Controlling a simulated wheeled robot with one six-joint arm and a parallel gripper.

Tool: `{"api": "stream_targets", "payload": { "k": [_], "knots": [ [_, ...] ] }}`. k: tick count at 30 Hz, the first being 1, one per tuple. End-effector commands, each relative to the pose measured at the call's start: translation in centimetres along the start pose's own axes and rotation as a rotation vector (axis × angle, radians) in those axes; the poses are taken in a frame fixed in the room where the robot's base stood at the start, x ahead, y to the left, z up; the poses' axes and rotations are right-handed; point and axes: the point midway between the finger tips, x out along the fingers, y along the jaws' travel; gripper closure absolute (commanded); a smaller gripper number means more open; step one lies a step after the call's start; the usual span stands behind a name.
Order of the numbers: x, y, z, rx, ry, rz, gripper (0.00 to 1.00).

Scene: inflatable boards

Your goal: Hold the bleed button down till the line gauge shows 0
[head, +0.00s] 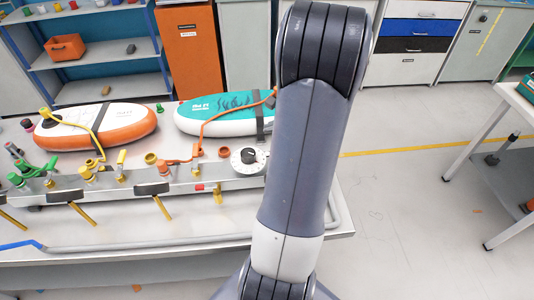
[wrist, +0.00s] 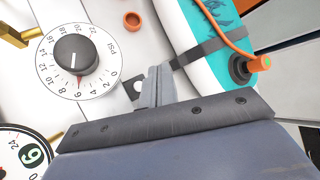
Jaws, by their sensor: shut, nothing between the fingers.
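My gripper (wrist: 157,86) shows in the wrist view with its fingers together and nothing between them. Just left of the fingertips is a small pale round button (wrist: 138,86) on a dark square plate, partly covered by them; whether they touch it, or whether it is the bleed button, I cannot tell. A round gauge (wrist: 14,150) with a green badge marked 9 is cut off at the lower left; its reading cannot be made out. In the head view my arm hides the gripper and that area.
A white PSI dial (wrist: 75,62) with a black knob is left of the fingers; its red mark is near 6. It also shows in the head view (head: 249,160). A teal board (head: 215,113) and an orange-white board (head: 97,127) lie behind the metal manifold (head: 120,191).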

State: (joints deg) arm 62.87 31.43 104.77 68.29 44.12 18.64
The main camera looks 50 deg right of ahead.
Motion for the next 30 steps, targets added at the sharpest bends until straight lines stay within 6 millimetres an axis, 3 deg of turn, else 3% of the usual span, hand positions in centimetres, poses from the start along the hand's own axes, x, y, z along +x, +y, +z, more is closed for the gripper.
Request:
{"api": "stream_targets", "payload": {
  "k": [18, 30],
  "knots": [
    [5.3, 3.9, -3.9, -0.001, 0.0, 0.0, 1.0],
    [5.9, 4.3, -4.3, -0.001, 0.0, 0.0, 1.0]
  ]
}}
